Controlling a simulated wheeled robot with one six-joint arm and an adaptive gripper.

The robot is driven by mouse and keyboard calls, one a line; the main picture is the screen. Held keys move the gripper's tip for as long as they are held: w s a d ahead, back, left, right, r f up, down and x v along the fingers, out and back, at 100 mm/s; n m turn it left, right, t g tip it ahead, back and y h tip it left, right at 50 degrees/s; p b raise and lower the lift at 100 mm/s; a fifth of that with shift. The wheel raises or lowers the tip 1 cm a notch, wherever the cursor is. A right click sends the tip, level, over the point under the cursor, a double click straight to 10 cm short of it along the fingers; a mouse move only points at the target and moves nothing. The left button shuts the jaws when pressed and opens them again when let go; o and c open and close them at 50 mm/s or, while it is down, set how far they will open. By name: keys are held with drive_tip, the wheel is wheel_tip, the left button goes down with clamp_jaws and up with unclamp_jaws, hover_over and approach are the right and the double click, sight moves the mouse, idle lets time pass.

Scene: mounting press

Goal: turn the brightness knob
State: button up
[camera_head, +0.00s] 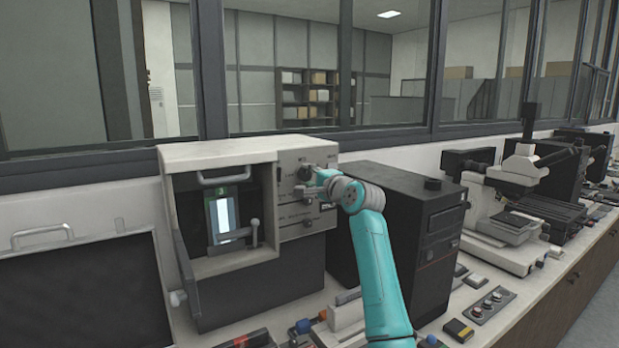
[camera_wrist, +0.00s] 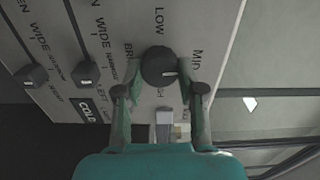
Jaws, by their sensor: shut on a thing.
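The brightness knob (camera_wrist: 159,66) is a round black knob with a pale pointer mark, on a light panel with "LOW" and "MID" printed around it in the wrist view. My gripper (camera_wrist: 160,82) has a finger on each side of the knob and is shut on it. In the head view my gripper (camera_head: 318,178) reaches the upper part of the press's front control panel (camera_head: 290,225), and my arm hides part of that panel. The mounting press (camera_head: 218,152) is a pale box with an open chamber on its left.
Two more black knobs, one at the far left (camera_wrist: 31,77) and one nearer (camera_wrist: 86,73), sit on the panel in the wrist view. A black computer tower (camera_head: 432,215) stands right of the press, close behind my arm. A microscope (camera_head: 520,170) stands farther right.

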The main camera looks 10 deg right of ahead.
drive_tip(key=shift+m, duration=0.4)
drive_tip(key=o, duration=1.1)
drive_tip(key=shift+o, duration=0.2)
drive_tip(key=v, duration=1.2)
drive_tip(key=shift+s+d, duration=0.1)
drive_tip(key=shift+s, duration=0.05)
